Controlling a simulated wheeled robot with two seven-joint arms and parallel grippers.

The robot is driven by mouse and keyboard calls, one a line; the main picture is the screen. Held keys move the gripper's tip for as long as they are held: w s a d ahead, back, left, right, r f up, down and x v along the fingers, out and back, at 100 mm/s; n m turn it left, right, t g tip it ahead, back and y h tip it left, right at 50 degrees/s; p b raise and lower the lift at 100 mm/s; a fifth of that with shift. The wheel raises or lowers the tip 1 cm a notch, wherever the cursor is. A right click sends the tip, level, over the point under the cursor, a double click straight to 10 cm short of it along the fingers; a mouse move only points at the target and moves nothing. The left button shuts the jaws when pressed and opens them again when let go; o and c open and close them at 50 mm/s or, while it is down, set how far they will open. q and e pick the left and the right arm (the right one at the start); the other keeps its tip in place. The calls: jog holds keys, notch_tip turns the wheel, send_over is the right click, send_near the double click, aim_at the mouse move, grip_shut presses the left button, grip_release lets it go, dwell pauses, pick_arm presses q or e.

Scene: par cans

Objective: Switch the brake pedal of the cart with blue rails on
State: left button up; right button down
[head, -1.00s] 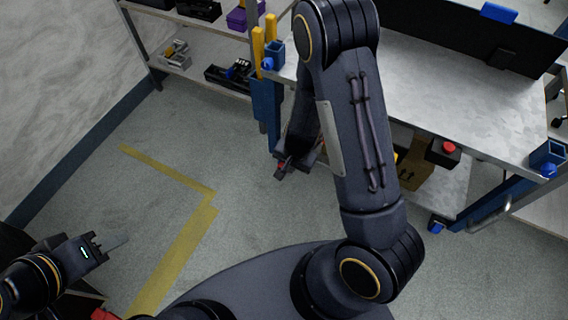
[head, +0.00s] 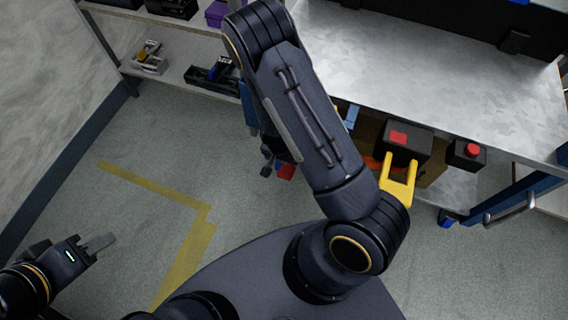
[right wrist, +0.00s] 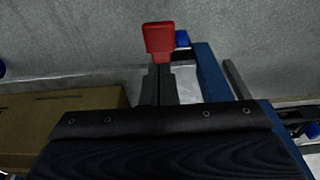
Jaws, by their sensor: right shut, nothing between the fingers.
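The cart with blue rails shows its grey top (head: 430,75) and a blue leg (head: 520,195) in the head view. A red pedal (right wrist: 159,38) stands at the upper middle of the right wrist view, beside a blue rail (right wrist: 215,75). A small red part, probably this pedal (head: 286,171), shows low beside my right gripper (head: 268,168) in the head view. My right gripper (right wrist: 160,82) is shut and empty, its tips just below the pedal in the picture; I cannot tell whether they touch. My left gripper (head: 104,243) is far from the cart, its jaw gap unclear.
A black box with a red button (head: 467,153) and a black-and-yellow device (head: 400,180) are at the cart's lower part. A cardboard box (right wrist: 65,125) is left in the right wrist view. A shelf (head: 150,72) stands left; floor with yellow tape (head: 190,250) is open.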

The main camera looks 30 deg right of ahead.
aim_at(286, 171)
jog(key=f+b, duration=0.1)
jog(key=f, duration=0.2)
jog(key=d+f+b, duration=0.1)
jog(key=f+b, duration=0.1)
jog(key=f, duration=0.1)
jog(key=w+f+b, duration=0.1)
jog(key=f, duration=0.2)
jog(key=shift+d+f, duration=0.2)
jog(key=shift+f, duration=0.15)
jog(key=shift+w, duration=0.1)
jog(key=shift+b, duration=0.3)
